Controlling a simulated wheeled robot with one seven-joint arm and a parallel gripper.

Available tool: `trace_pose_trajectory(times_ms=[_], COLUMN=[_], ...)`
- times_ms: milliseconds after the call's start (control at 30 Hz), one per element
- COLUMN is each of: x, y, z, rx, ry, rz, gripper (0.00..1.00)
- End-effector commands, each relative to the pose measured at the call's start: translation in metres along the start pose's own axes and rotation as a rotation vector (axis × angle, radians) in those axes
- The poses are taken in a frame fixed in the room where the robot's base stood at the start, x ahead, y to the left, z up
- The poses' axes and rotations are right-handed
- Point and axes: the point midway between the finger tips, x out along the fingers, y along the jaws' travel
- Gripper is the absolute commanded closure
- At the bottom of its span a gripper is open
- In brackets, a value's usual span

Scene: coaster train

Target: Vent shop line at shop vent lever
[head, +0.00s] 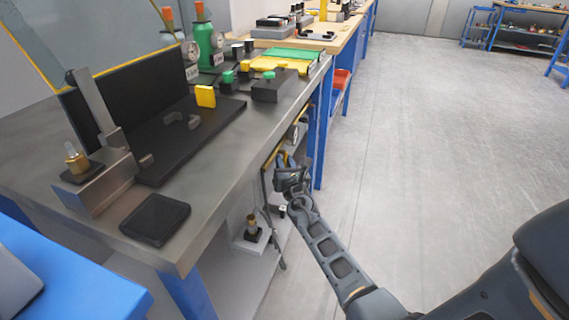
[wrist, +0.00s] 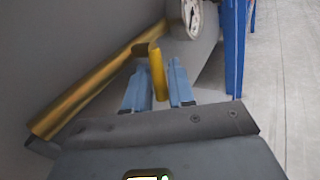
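A yellow lever (wrist: 157,74) stands up between the two blue fingers of my gripper (wrist: 159,65) in the wrist view. The fingers are apart, with a gap visible on the lever's left and a narrower one on its right; whether either touches it, I cannot tell. The lever sits by the end of a thick brass-coloured pipe (wrist: 92,88). A round white gauge (wrist: 193,17) is just beyond it. In the head view my gripper (head: 285,160) is under the bench's right edge, and the lever is too small to make out there.
The grey bench (head: 222,178) runs along the left, holding a black plate, a green bottle (head: 205,42) and several fixtures. A blue bench leg (head: 320,130) stands close beyond my gripper. A lower shelf (head: 240,280) holds a small brass fitting. The floor (head: 430,130) to the right is clear.

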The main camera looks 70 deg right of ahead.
Motion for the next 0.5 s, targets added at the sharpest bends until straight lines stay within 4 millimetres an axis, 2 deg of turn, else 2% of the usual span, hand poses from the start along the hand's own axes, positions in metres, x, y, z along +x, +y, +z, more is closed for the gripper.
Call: trace_pose_trajectory(times_ms=[100, 333, 500], x=[-0.0003, -0.0005, -0.0006], y=[0.0001, 0.0001, 0.0001], z=[-0.0001, -0.0001, -0.0001], rx=[0.0, 0.0, 0.0], ry=[0.0, 0.0, 0.0], rz=[0.0, 0.0, 0.0], gripper=[0.78, 1.0, 1.0])
